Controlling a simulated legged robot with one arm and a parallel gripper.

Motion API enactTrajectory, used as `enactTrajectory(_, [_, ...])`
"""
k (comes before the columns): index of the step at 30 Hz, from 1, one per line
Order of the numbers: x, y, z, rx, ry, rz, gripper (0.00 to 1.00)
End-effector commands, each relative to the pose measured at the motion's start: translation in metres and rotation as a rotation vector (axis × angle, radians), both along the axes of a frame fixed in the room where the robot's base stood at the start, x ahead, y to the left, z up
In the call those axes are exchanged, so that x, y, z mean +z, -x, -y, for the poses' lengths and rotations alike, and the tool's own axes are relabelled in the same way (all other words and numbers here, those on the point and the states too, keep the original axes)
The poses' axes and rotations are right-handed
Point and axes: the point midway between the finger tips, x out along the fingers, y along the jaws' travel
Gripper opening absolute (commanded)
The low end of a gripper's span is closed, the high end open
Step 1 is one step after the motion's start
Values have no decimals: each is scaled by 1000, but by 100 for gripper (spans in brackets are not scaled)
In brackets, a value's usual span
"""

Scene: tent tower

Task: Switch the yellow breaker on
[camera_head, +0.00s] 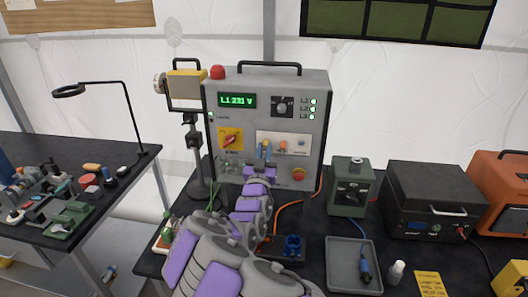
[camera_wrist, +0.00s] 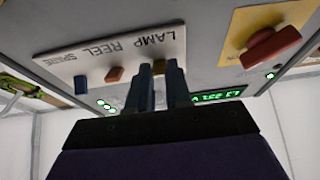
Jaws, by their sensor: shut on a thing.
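The grey control box (camera_head: 313,92) stands on the dark table with a white breaker strip (camera_head: 296,137) on its front. In the wrist view, which is upside down, the strip reads LAMP, REEL and SPARE. The yellow breaker (camera_wrist: 159,67) at LAMP is between the fingers of my gripper (camera_wrist: 161,86), which is shut on it. My gripper also shows in front of the strip in the head view (camera_head: 264,150). The fingers hide most of the yellow breaker, so I cannot tell its position. The orange breaker (camera_wrist: 114,75) and blue breaker (camera_wrist: 81,84) are beside it, untouched.
A red rotary switch on a yellow plate (camera_head: 230,139) is left of the strip. A red emergency button (camera_head: 298,173) is below it. The display (camera_head: 237,101) reads L1 231 V. A green box (camera_head: 350,187) and grey tray (camera_head: 354,265) are to the right.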

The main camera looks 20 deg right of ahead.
Motion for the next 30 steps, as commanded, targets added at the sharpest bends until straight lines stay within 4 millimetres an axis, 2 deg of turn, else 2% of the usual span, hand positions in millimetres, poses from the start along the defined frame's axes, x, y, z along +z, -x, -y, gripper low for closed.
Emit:
enactTrajectory(8, [11,1,-2,2,-78,-110,0])
enactTrajectory(21, [33,0,-1,2,-295,-436,0])
enactTrajectory(30, [40,-3,0,3,-406,-604,0])
